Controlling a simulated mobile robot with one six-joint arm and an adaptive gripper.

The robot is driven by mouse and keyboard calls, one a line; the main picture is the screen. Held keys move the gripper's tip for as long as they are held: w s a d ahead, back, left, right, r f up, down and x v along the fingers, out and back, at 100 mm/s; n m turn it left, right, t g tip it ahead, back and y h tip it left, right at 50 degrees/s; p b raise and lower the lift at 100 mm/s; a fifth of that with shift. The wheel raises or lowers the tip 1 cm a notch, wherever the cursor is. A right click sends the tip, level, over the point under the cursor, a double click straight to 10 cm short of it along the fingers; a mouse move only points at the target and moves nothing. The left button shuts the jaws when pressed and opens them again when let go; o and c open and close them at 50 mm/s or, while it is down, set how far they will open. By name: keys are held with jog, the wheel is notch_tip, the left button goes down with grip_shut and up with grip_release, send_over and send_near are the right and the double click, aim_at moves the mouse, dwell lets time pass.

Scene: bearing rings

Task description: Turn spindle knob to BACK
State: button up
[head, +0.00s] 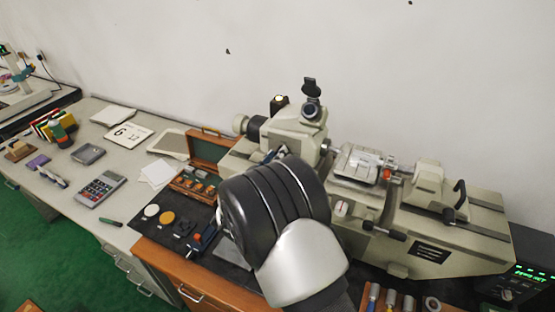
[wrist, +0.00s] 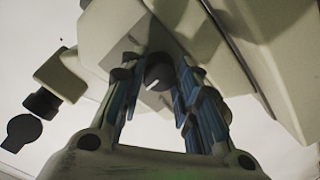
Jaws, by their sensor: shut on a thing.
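The spindle knob (wrist: 160,72) is a small dark round knob with a pale mark, on a pale grey face of the machine. My gripper (wrist: 157,68) has its blue-padded fingers on both sides of the knob and is shut on it. The pale mark points down and left in the wrist view. In the head view, my arm's dark wrist hides the knob and most of the gripper. The beige bench machine (head: 440,235) stands against the wall. I cannot read any position labels by the knob.
Another knob (head: 341,208) sits on the machine's front, right of my arm. A black lever (head: 383,230) juts out there. A wooden box (head: 210,148) with an open lid, a calculator (head: 101,188) and a desk calendar (head: 129,134) lie left. A display unit with green digits (head: 520,280) stands right.

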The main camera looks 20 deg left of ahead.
jog(key=o, duration=1.1)
jog(key=shift+c, duration=0.2)
jog(key=s, duration=1.2)
jog(key=shift+a+r, duration=0.4)
jog(key=shift+a, duration=0.05)
jog(key=shift+w, duration=0.15)
